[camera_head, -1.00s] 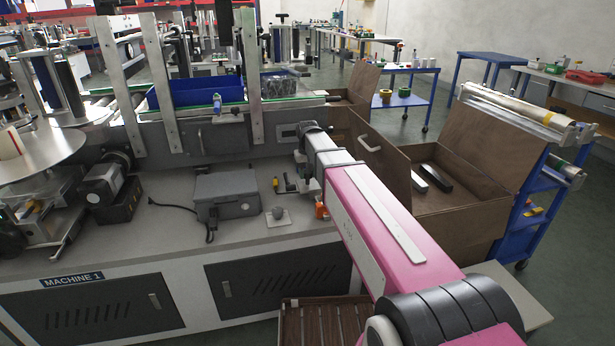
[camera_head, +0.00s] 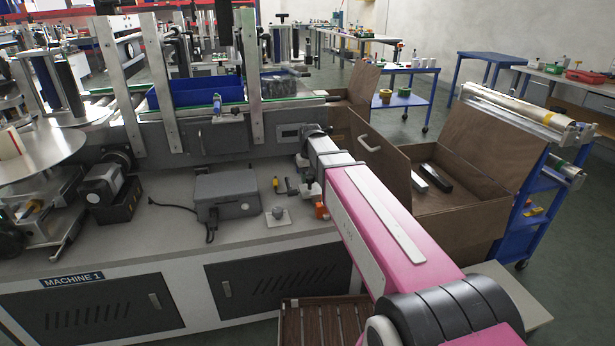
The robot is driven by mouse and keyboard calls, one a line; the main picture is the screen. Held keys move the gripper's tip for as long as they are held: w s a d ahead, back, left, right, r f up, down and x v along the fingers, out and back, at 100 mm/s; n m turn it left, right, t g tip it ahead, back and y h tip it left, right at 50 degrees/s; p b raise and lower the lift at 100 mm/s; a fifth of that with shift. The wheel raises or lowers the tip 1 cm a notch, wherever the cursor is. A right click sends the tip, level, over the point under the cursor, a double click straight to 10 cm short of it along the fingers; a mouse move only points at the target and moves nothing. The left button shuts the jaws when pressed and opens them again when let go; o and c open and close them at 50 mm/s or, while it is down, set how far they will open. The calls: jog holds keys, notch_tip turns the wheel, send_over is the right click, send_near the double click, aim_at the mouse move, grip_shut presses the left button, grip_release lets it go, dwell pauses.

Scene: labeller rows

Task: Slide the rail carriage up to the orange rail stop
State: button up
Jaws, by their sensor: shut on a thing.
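The orange rail stop (camera_head: 321,210) is a small block on the machine's grey worktop, just right of the middle of the view and partly behind my pink and white arm. My gripper (camera_head: 306,176) points down at the worktop, behind and slightly left of the orange stop. It is small, dark and partly covered by my arm. It is shut on what seems to be the rail carriage. The carriage and rail are mostly hidden behind my arm, so I cannot tell whether carriage and stop touch.
A grey box (camera_head: 226,192) with a dark cable stands left on the worktop. An open brown wooden box (camera_head: 465,205) stands to the right.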

jog(key=shift+s+d, duration=0.25)
jog(key=shift+s, duration=0.9)
jog(key=shift+s+d, duration=0.2)
jog(key=shift+s, duration=0.95)
jog(key=o, duration=1.1)
jog(key=shift+w+r, duration=0.1)
